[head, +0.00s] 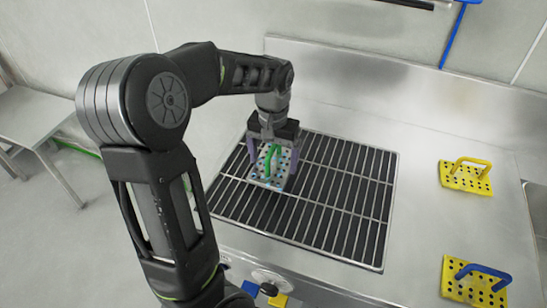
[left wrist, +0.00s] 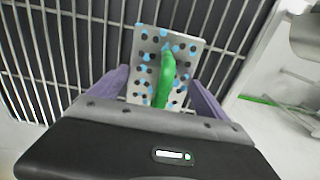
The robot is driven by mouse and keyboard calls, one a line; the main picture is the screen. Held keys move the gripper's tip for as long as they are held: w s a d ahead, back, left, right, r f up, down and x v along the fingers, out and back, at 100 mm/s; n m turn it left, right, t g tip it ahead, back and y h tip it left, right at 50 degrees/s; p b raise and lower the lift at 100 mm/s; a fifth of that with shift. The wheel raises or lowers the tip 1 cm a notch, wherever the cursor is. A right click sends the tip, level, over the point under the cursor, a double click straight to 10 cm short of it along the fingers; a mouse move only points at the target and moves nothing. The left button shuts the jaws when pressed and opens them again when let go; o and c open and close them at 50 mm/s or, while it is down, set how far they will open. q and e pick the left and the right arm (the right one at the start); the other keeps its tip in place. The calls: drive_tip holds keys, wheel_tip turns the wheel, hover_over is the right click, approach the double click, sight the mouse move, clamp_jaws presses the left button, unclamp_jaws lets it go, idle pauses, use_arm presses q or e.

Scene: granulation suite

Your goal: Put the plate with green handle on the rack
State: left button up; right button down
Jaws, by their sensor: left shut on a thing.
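The plate with the green handle (head: 262,181) is a pale perforated plate with black and blue dots. In the head view it is at the left part of the rack (head: 335,215), a dark metal grate set in the steel counter. My left gripper (head: 271,163) points down over it, with purple fingers on either side of the plate. In the left wrist view the plate (left wrist: 149,57) and its green handle lie between the fingers (left wrist: 160,88), over the bars. I cannot tell whether the plate touches the bars. My right gripper is not in view.
A yellow perforated plate with a yellow handle (head: 465,178) lies on the counter right of the rack. Another yellow plate with a blue handle (head: 474,284) lies nearer. A raised steel back edge (head: 350,72) runs behind the rack. The rack's right part is bare.

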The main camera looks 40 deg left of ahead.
use_arm(q)
drive_tip(key=shift+f, duration=0.15)
drive_tip(key=o, duration=1.6)
drive_tip(key=shift+o, duration=0.2)
wheel_tip(320, 180, up, 12)
drive_tip(key=shift+r+b, duration=0.15)
drive_tip(key=shift+b, duration=0.2)
